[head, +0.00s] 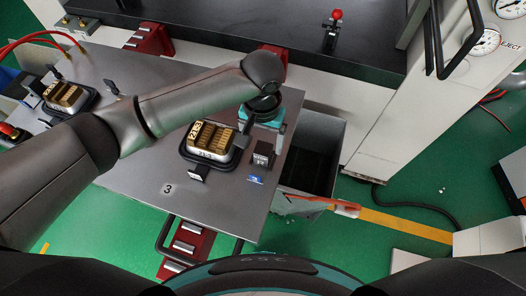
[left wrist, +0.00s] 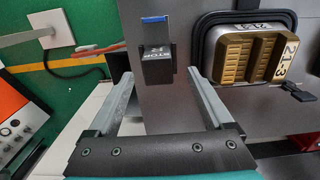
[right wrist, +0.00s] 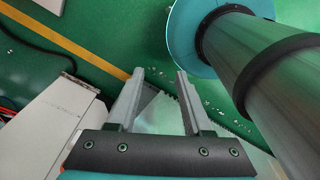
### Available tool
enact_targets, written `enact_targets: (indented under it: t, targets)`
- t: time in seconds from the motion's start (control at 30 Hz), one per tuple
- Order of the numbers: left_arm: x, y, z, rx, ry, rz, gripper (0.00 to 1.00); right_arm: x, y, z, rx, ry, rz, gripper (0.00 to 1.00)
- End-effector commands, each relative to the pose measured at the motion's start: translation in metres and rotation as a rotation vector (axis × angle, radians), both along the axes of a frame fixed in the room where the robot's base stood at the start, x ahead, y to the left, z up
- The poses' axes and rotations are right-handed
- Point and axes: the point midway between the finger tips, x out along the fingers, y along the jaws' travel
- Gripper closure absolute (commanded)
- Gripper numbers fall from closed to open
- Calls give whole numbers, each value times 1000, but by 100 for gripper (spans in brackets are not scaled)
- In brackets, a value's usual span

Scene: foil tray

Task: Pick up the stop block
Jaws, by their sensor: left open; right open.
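The stop block (head: 263,158) is a small black block with white lettering, standing on the grey metal table near its right edge. In the left wrist view the stop block (left wrist: 157,65) is just ahead of the fingertips, in line with the gap between them. My left gripper (left wrist: 159,78) is open and empty, with a finger toward each side of the block; I cannot tell whether either touches. In the head view its wrist hangs just behind the block. My right gripper (right wrist: 160,76) is open and empty above the green floor, away from the table.
A black tray (head: 187,157) with gold bars marked 213 sits close left of the block. A blue tag (head: 255,180) lies in front of it. Another tray (head: 88,105) of gold bars is farther left. An open grey bin (head: 338,130) stands beyond the table's right edge.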

Motion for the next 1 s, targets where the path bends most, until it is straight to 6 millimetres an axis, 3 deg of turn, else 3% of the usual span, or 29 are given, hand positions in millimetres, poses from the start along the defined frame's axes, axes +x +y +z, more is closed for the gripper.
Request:
enact_targets:
  t: [0.4, 0.7, 1.0]
  targets:
    - [-3, -2, -49, 1, 1, -1, 15, 5, 9, -1, 13, -10, -5, 50]
    - [-2, -2, -54, 0, -1, -2, 15, 0, 10, -2, 14, -1, -5, 50]
    - [-2, -2, -54, 0, -1, -1, 48, -1, 7, -2, 9, 1, -2, 50]
